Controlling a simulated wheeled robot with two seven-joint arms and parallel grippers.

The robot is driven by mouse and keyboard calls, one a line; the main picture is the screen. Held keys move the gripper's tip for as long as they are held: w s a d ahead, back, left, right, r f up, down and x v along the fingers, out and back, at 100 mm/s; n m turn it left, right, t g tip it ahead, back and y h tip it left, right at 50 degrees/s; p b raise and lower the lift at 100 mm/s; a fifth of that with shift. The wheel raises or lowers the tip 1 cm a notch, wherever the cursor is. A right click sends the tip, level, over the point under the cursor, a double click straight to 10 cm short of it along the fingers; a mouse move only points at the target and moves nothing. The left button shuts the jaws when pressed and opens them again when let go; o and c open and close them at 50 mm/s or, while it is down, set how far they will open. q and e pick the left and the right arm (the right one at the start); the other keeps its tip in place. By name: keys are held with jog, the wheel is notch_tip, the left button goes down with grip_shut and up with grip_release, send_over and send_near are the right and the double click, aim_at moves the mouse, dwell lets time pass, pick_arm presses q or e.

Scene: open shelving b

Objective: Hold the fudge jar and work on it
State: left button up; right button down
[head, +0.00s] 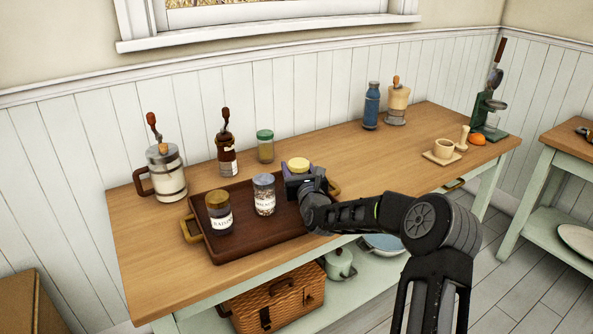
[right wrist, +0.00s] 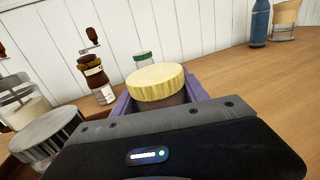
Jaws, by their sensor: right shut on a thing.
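The fudge jar (head: 298,163), as I take it to be, has a yellow lid and stands upright at the right part of the brown tray (head: 270,248). My right gripper (head: 299,177) is shut on it from the front right. In the right wrist view the yellow lid of the fudge jar (right wrist: 157,79) shows above a dark body between the purple fingers of my right gripper (right wrist: 158,98). Its label is hidden, and I cannot tell whether its base touches the tray. My left gripper is not in view.
A grey-lidded jar (head: 264,196) and a dark raisins jar (head: 219,213) stand on the tray left of my gripper. The table's middle (head: 350,150) is clear.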

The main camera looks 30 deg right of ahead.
jog(key=shift+f, duration=0.45)
jog(key=shift+f+b, duration=0.15)
jog(key=shift+b, duration=0.15)
jog(key=c, duration=0.6)
grip_release()
jog(key=shift+r+p, duration=0.25)
jog(key=shift+p, duration=0.2)
jog(key=b+v, duration=0.1)
jog(key=v, duration=1.1)
jog(key=shift+f, duration=0.1)
